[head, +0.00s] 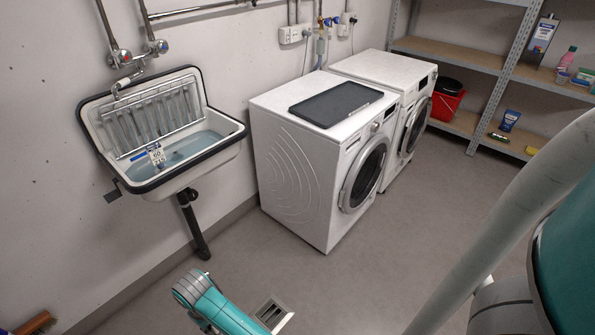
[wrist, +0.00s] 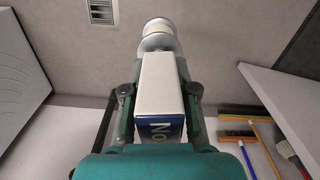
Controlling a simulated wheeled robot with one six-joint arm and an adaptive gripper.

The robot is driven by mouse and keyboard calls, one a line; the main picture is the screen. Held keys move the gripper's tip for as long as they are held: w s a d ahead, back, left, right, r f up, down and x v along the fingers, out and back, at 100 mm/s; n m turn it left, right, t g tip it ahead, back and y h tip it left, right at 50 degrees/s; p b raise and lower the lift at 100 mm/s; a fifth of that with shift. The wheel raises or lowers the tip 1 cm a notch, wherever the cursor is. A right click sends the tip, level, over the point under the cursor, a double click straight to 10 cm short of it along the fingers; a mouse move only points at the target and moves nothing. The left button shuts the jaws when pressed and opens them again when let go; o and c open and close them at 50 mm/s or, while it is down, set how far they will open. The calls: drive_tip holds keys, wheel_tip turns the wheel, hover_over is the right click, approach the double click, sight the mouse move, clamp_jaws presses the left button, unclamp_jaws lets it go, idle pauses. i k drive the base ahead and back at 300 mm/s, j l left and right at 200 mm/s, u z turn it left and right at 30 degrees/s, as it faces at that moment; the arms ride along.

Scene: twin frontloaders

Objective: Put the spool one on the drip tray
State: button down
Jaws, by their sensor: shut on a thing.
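The drip tray appears to be the flat dark tray (head: 335,104) on top of the nearer washing machine; its top looks empty. In the wrist view my gripper (wrist: 161,62) is shut on a white block (wrist: 160,75) with a blue face and white letters. The fingers press its two sides. A cream and silver round piece (wrist: 158,38), spool-like, shows just beyond the block's far end. I cannot tell whether it touches the block or is part of it. My gripper is out of sight in the head view.
Two washing machines stand side by side, the nearer one (head: 300,170) beside a wall sink (head: 190,180) with water. Shelves (head: 460,60) stand at the back right. A floor drain (head: 272,312) lies in open floor. Brooms (wrist: 245,135) show at right in the wrist view.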

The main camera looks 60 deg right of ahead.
sight(325, 117)
drive_tip(key=i+j+z, duration=0.1)
drive_tip(key=z, duration=0.4)
drive_tip(key=i+j+z, duration=0.1)
drive_tip(key=z, duration=0.4)
drive_tip(key=j+z, duration=0.2)
drive_tip(key=z, duration=0.25)
drive_tip(key=i, duration=0.05)
